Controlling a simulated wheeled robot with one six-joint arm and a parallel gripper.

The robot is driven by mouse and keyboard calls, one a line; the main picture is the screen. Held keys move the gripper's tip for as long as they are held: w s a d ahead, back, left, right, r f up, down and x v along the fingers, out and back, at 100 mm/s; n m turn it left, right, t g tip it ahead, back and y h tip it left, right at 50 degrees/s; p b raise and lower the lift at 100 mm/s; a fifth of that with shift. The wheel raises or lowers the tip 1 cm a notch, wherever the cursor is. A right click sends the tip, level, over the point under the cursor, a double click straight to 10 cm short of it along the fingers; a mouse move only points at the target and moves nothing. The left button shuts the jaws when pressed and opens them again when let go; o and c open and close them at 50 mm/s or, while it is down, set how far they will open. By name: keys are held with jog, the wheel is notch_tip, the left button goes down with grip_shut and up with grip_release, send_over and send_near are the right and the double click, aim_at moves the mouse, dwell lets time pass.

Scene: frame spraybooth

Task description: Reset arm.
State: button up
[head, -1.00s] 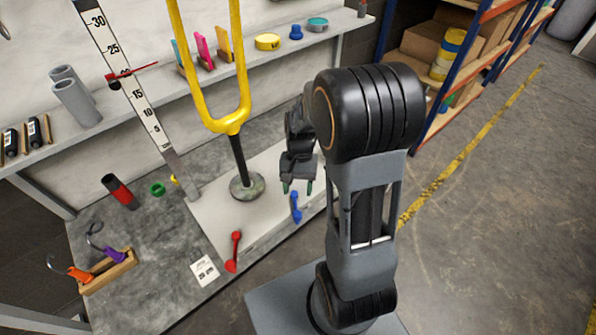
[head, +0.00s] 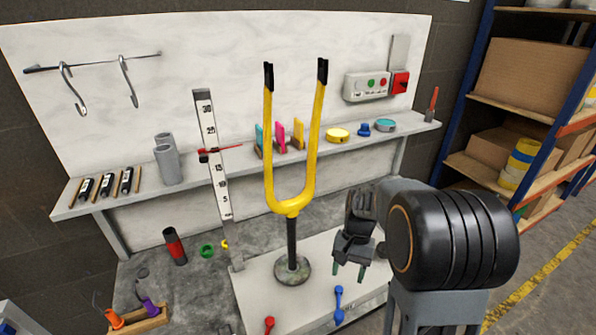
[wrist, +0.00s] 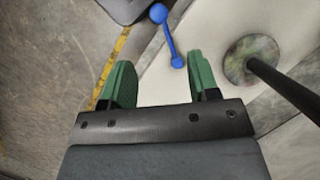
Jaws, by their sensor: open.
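My gripper (head: 349,271) hangs over the right part of the white board on the workbench, to the right of the yellow fork stand (head: 292,205). Its two green fingers are apart with nothing between them; they also show in the wrist view (wrist: 158,85). A blue double-ended piece (head: 339,303) lies on the white board below and in front of the gripper. In the wrist view the blue piece (wrist: 167,37) lies beyond the fingertips. The round base of the fork stand (wrist: 252,61) is to the right there.
A measuring post (head: 215,165) stands left of the fork. The shelf (head: 237,162) behind carries grey tubes (head: 167,158), coloured plates and round tins. A control box (head: 367,86) is on the back wall. A storage rack (head: 470,100) stands at right. The floor near it looks clear.

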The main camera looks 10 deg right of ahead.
jog(key=s+a+r+n+t+p, duration=0.1)
jog(key=s+r+n+t+p, duration=0.1)
jog(key=r, duration=0.5)
jog(key=s+a+r+n+t+h+p, duration=0.1)
jog(key=s+a+r+n+t+p, duration=0.1)
jog(key=r+p, duration=0.3)
jog(key=s+a+r+n+t+h+p, duration=0.1)
jog(key=s+r+n+t+p, duration=0.1)
jog(key=r, duration=0.6)
jog(key=shift+s+a+r+t+p, duration=0.4)
jog(key=shift+t+p, duration=0.3)
jog(key=shift+p, duration=0.45)
jog(key=shift+d, duration=0.1)
